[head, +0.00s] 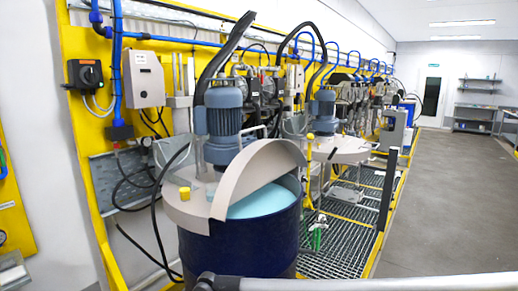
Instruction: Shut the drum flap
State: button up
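A dark blue drum (245,245) stands in the lower middle of the head view. A beige lid (185,207) covers the back part of its top. The beige half-round flap (262,172) is raised and tilted up from the lid, so the drum stands open. Light blue contents (268,200) show in the opening below the flap. A small yellow knob (184,193) sits on the left of the lid. My gripper is not in view.
A grey-blue agitator motor (225,118) stands behind the flap. A second lid (338,150) and motor (325,110) are farther back. A grating (340,245) lies right of the drum, with open grey floor (445,210) beyond. A grey bar (370,284) crosses the bottom edge.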

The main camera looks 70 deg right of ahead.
aim_at(263, 161)
jog(key=i+z, duration=0.25)
jog(key=z, duration=0.2)
jog(key=i+z, duration=0.2)
jog(key=z, duration=0.25)
jog(key=i+j+z, duration=0.2)
jog(key=z, duration=0.25)
jog(key=i+j+z, duration=0.2)
jog(key=z, duration=0.25)
jog(key=i+j+z, duration=0.15)
jog(key=j+z, duration=0.15)
jog(key=z, duration=0.15)
jog(key=i+j+z, duration=0.1)
jog(key=j+z, duration=0.6)
jog(key=z, duration=0.2)
jog(key=j+z, duration=0.45)
jog(key=j, duration=0.6)
jog(key=i+l, duration=0.3)
jog(key=l, duration=0.2)
